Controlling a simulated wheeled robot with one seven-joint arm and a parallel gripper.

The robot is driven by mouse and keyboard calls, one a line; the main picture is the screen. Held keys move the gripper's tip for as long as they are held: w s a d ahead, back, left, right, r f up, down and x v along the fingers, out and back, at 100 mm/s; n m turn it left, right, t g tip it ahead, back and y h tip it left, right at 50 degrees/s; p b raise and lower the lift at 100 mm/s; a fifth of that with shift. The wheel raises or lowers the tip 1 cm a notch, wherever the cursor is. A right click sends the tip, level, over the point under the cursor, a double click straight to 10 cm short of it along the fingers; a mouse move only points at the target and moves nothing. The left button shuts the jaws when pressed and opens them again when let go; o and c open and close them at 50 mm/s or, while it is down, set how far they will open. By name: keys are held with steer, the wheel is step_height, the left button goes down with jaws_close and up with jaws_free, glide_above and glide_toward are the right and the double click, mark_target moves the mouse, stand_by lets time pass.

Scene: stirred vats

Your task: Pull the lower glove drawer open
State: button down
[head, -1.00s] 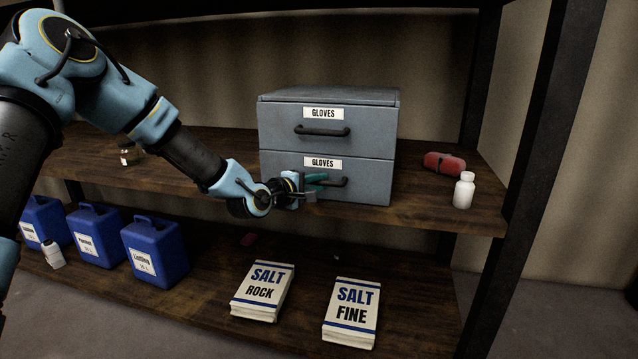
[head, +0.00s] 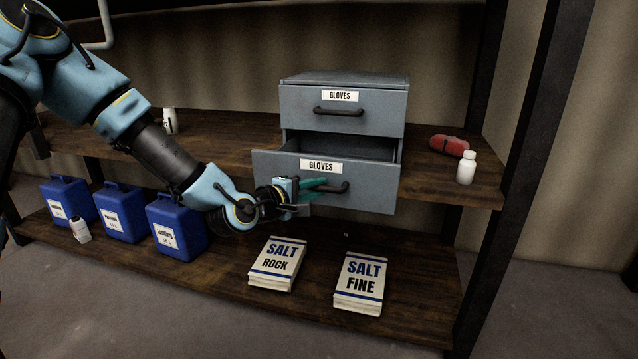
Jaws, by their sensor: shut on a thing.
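The grey glove cabinet (head: 345,79) stands on the upper wooden shelf with two drawers, both labelled GLOVES. The upper drawer (head: 375,112) is shut. The lower glove drawer (head: 376,200) is pulled out towards me, and a dark gap shows its inside behind the front panel. My gripper (head: 322,187) is at the dark bar handle (head: 343,188) of the lower drawer, its green fingers shut on the handle's left part. The fingers hide part of that handle.
A red object (head: 449,145) and a white bottle (head: 466,168) stand right of the cabinet. On the lower shelf are salt packs, rock (head: 277,263) and fine (head: 360,283), and several blue canisters (head: 176,228). A dark post (head: 525,150) stands at the right.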

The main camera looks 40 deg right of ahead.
steer(key=shift+s+a, duration=0.25)
steer(key=shift+a, duration=0.3)
steer(key=c, duration=1.1)
jaws_free()
steer(key=v, duration=1)
steer(key=shift+s+a+r, duration=0.1)
steer(key=shift+a, duration=0.3)
